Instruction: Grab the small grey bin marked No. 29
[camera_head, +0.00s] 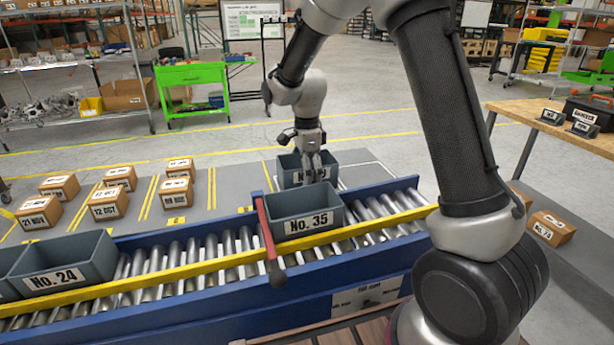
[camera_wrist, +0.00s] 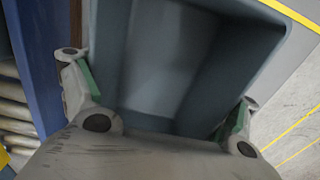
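The grey bin (camera_head: 291,173) stands on the grey area just behind the conveyor. Its label is partly covered by my gripper; only "N" and a final "9" show, so the full number cannot be read. My gripper (camera_head: 313,164) is down at this bin, with a finger in front of its label. In the wrist view, the empty inside of the bin (camera_wrist: 165,75) fills the middle. The fingers of my gripper (camera_wrist: 162,100) are spread wide, with green pads beside two opposite walls. Firm contact cannot be made out.
A grey bin marked No. 35 (camera_head: 303,204) sits on the roller conveyor (camera_head: 190,252), close in front, beside a red bar (camera_head: 266,231). Bin No. 24 (camera_head: 75,265) is at the left. Several cardboard boxes (camera_head: 109,202) stand left of the bin. Floor behind is clear.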

